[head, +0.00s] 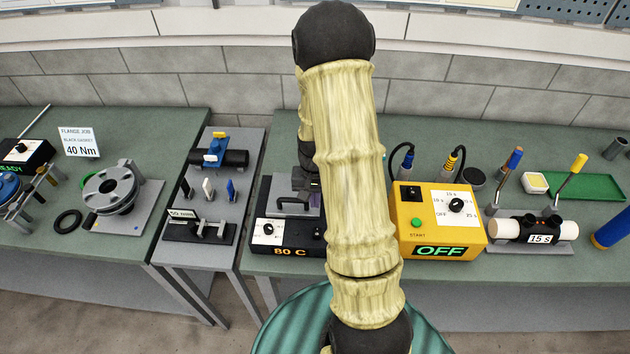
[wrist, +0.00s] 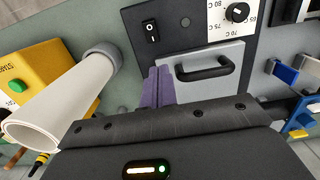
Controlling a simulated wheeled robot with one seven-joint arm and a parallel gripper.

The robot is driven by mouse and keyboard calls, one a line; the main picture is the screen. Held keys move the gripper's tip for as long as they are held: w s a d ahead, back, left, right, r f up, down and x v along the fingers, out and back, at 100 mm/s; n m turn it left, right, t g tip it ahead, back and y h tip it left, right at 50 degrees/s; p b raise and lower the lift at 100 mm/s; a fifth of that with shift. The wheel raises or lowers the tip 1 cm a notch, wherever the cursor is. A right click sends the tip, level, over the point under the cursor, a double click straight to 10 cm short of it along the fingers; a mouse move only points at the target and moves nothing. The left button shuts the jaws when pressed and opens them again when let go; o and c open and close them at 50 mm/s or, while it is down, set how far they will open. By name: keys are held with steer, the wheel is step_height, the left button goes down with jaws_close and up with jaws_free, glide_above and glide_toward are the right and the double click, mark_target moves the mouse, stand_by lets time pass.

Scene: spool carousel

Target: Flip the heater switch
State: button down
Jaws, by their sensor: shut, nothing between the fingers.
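The heater is a dark box with an 80 C display (head: 290,251), partly hidden behind my arm in the head view. Its panel (wrist: 186,32) fills the top middle of the wrist view. The heater switch (wrist: 150,31) is a small black rocker with a white mark on that panel. A white dial with a black knob (wrist: 238,13) sits to its right. My gripper (wrist: 157,72) has its purple fingers shut and empty, below the switch in the picture and apart from it. In the head view my gripper (head: 314,186) is mostly hidden by my arm.
A grey lid with a black handle (wrist: 205,70) lies just right of my fingers. A white tube with a grey collar (wrist: 60,105) stands close on the left. The yellow timer box (head: 438,222) reads OFF. Blue and white levers (wrist: 288,72) are at the right.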

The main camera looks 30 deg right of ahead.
steer(key=r, duration=0.1)
steer(key=w+d+r+b, duration=0.1)
steer(key=r, duration=0.3)
steer(key=shift+w+d+r, duration=0.2)
steer(key=shift+w+r, duration=0.05)
steer(key=shift+w, duration=0.05)
steer(key=shift+a+b, duration=0.15)
steer(key=shift+b, duration=0.15)
steer(key=s+a+r+n+t+b, duration=0.3)
steer(key=s+a+n, duration=0.3)
steer(key=s+a, duration=0.4)
steer(key=shift+a+r+b, duration=0.2)
steer(key=shift+a+b, duration=0.55)
steer(key=shift+a, duration=0.35)
